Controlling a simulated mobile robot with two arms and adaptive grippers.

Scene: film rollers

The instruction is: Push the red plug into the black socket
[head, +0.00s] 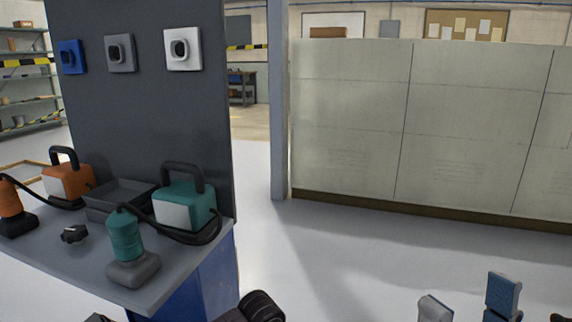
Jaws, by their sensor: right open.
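I see no clearly red plug and no all-black socket. Three square sockets with dark openings hang on the dark panel: a blue socket (71,57), a grey socket (120,54) and a white socket (182,49). A teal plug-like piece (126,236) with a grey base stands at the bench's front, cabled to a teal box (186,203). An orange plug-like piece (11,206) is cut off at the left edge. My right gripper (468,307) is at the bottom right, open and empty, well away from the bench. My left gripper's fingers are not visible.
The grey bench (55,256) also holds an orange box (68,181), a dark tray (118,197) and a small black knob-like piece (74,234). A grey post (278,110) and a pale partition (400,125) stand behind. The floor (330,265) right of the bench is clear.

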